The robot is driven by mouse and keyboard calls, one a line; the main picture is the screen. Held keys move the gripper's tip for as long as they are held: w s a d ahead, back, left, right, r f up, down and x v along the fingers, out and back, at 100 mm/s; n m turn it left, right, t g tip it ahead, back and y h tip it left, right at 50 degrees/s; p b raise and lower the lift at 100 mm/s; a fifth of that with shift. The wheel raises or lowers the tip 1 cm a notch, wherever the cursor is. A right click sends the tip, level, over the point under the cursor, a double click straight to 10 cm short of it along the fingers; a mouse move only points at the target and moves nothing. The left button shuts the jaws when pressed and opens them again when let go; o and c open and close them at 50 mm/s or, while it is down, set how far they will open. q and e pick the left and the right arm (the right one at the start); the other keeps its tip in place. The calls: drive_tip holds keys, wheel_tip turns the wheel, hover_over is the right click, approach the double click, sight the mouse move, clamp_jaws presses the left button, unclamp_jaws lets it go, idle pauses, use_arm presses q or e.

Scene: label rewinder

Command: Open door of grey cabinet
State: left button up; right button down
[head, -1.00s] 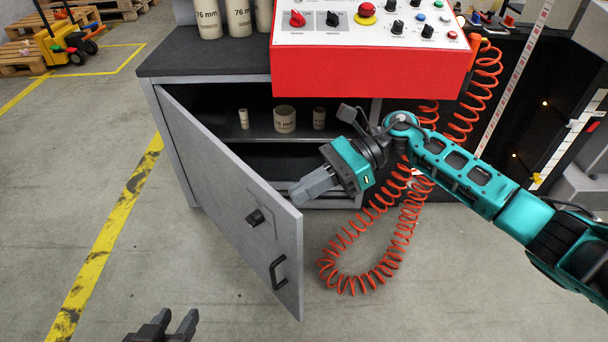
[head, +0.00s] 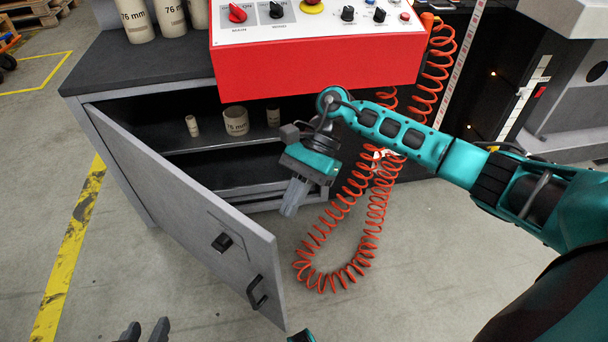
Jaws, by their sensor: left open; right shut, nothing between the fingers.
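The grey cabinet (head: 78,76) stands at centre left in the head view. Its door (head: 170,190) is swung open toward me, hinged on the left. The door has a black latch (head: 222,242) and a black bar handle (head: 257,292) near its free edge. My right gripper (head: 290,210) is shut and empty, pointing down just right of the door's free edge, in front of the cabinet opening, apart from the handle. My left gripper (head: 145,330) is open at the bottom edge, left of and below the handle; only its fingertips show.
Cardboard cores (head: 236,121) stand on the inner shelf (head: 215,142), with larger ones on top (head: 135,18). A red control box (head: 315,65) overhangs the opening. A coiled orange cable (head: 310,277) hangs right of the door.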

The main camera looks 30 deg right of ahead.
drive_tip(key=a, duration=0.1)
drive_tip(key=s+a, duration=0.1)
drive_tip(key=a, duration=0.1)
drive_tip(key=shift+s+a+r, duration=0.1)
drive_tip(key=shift+s+a, duration=0.15)
drive_tip(key=shift+s, duration=0.05)
drive_tip(key=shift+a, duration=0.1)
